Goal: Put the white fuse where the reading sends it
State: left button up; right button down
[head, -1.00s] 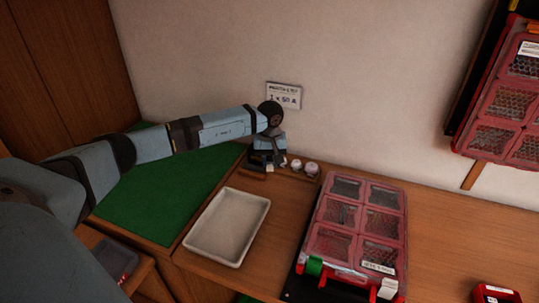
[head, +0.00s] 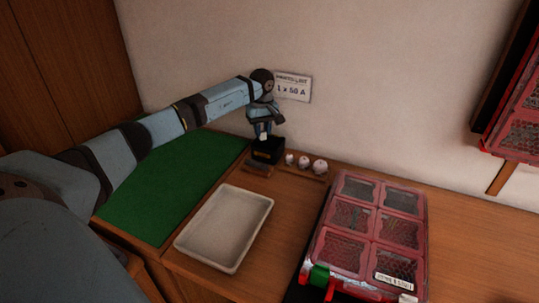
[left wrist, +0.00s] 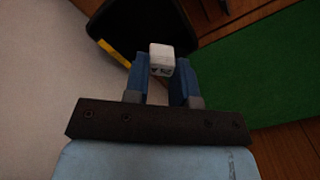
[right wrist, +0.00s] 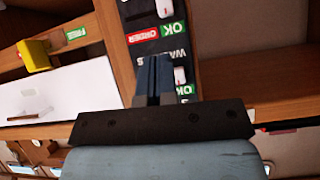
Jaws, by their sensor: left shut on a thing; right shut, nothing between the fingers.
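My left gripper (head: 263,131) is shut on the white fuse, a small white block that shows clearly between the fingertips in the left wrist view (left wrist: 162,60). It holds the fuse above a black open-looking box (head: 268,150) with a yellow label near the wall. A white sign (head: 293,87) on the wall reads "1 x 50 A"; its upper line is too blurred to read surely. A red case (head: 372,219) with several clear-lidded compartments lies on the bench. My right gripper (right wrist: 154,65) is shut and empty in front of a dark panel (right wrist: 143,18).
Several small white pieces (head: 304,162) stand on a wooden strip right of the black box. A pale empty tray (head: 263,198) lies beside a green mat (head: 150,192). Another red case (head: 520,130) hangs on the wall. The panel carries "ORDER" and "OK" labels and white switches.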

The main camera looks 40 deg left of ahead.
pick_arm(q)
jog(key=shift+f, duration=0.7)
jog(key=o, duration=1)
jog(key=shift+r, duration=0.1)
notch_tip(320, 180, up, 14)
jog(key=shift+f, duration=0.15)
jog(key=shift+d+f, duration=0.1)
